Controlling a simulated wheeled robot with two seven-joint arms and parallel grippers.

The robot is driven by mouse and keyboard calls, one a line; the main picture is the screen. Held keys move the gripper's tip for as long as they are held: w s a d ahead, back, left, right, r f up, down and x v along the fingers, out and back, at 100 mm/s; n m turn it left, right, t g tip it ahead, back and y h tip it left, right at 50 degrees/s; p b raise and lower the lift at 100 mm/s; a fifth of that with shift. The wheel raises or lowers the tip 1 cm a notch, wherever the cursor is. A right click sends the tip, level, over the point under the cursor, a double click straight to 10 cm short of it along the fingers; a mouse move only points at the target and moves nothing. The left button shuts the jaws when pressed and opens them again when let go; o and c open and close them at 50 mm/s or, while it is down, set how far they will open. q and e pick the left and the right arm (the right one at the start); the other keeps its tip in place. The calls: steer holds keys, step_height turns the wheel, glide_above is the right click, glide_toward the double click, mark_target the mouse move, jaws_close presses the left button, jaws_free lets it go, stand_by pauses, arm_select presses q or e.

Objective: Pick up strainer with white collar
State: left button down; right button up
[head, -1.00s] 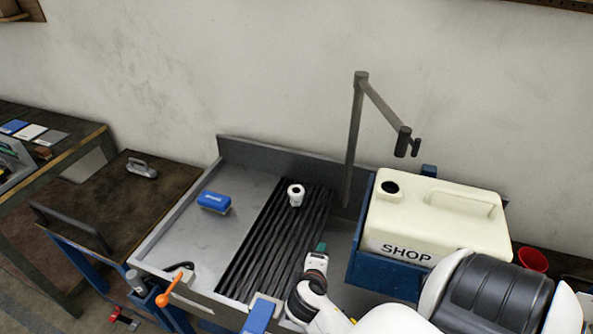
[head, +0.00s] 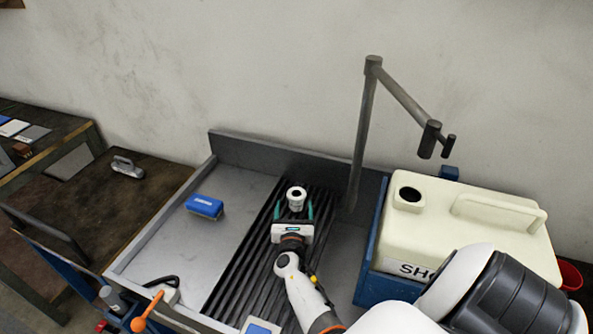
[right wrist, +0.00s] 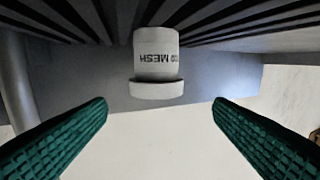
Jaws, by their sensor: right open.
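The strainer with white collar (head: 296,196) stands on the dark ribbed mat in the sink basin. In the right wrist view the strainer (right wrist: 157,62) shows a white body with "MESH" lettering, upside down in the picture, and a wider white collar. My right gripper (head: 294,213) is open, with its green fingers either side of the strainer and apart from it. In the right wrist view the fingertips (right wrist: 160,105) frame the strainer with clear gaps on both sides. My left gripper is not in view.
A blue block (head: 204,207) lies in the basin left of the ribbed mat (head: 243,270). A grey faucet (head: 365,130) rises behind. A cream "SHOP" tank (head: 460,235) in a blue holder stands right. An orange-knobbed lever (head: 147,312) is at the front left.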

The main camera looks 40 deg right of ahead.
mark_target(296, 201)
steer(key=shift+x, duration=0.85)
steer(key=w+d+b, duration=0.1)
steer(key=w+d+f+b, duration=0.1)
steer(key=d, duration=0.1)
steer(key=shift+w+d+b, duration=0.1)
steer(key=shift+w+b, duration=0.2)
steer(key=shift+w, duration=0.05)
steer(key=shift+w+d, duration=0.35)
steer(key=shift+w, duration=0.05)
steer(key=shift+r, duration=0.1)
steer(key=c, duration=1.1)
